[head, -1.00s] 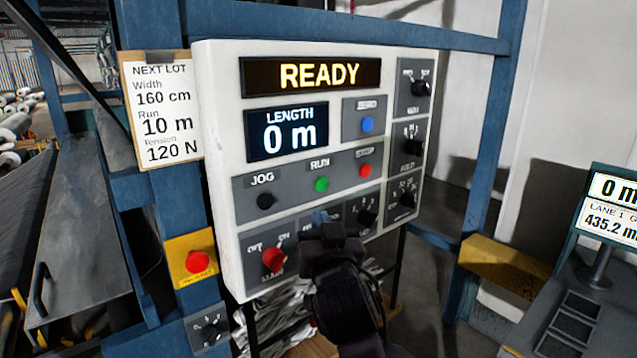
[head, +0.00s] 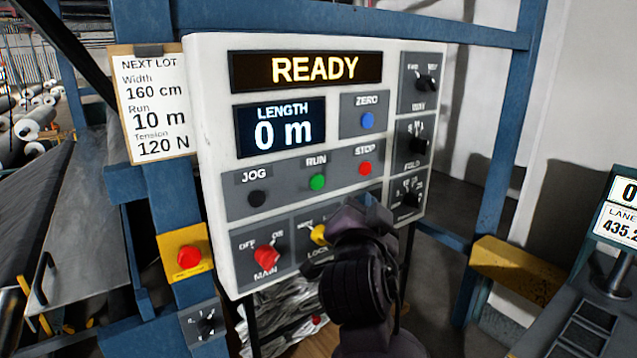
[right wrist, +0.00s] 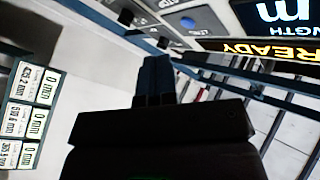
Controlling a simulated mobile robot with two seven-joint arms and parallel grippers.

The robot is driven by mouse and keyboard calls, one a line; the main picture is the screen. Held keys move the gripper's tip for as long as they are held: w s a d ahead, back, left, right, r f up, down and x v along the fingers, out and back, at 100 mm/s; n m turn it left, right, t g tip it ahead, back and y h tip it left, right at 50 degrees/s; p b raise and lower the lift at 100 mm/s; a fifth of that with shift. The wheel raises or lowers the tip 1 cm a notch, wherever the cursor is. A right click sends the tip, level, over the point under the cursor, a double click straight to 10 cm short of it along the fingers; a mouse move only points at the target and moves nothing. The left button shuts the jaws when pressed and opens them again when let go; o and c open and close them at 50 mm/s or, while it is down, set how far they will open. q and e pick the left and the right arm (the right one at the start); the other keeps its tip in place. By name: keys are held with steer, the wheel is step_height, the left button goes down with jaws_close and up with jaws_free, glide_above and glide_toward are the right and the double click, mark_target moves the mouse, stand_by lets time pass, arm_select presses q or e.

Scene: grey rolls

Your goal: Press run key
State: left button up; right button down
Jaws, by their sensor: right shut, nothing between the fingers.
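The green RUN key (head: 317,181) is on the white control panel (head: 212,150), between the black JOG key (head: 257,198) and the red STOP key (head: 365,168). The display above reads READY (head: 306,70) and the length display reads 0 m (head: 280,127). My right gripper (head: 370,205) is shut and empty, in front of the panel's lower right part, below and right of the RUN key. It also shows in the right wrist view (right wrist: 153,80). The RUN key is uncovered in the head view. My left gripper is out of view.
A blue ZERO key (head: 367,120) sits above STOP. A red MAIN switch (head: 266,256) and a yellow LOCK switch (head: 320,234) are low on the panel. A red button on a yellow plate (head: 188,257) is at left. A lot card (head: 154,120) hangs beside the panel.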

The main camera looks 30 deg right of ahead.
mark_target(317, 182)
steer(key=shift+a, duration=0.1)
steer(key=shift+w+a+b, duration=0.15)
steer(key=shift+w, duration=2.05)
steer(key=shift+w+a+b, duration=0.15)
steer(key=shift+w, duration=2.05)
steer(key=shift+w, duration=0.15)
steer(key=shift+w, duration=0.3)
steer(key=shift+w+b, duration=0.4)
steer(key=shift+b, duration=0.05)
steer(key=shift+s, duration=0.85)
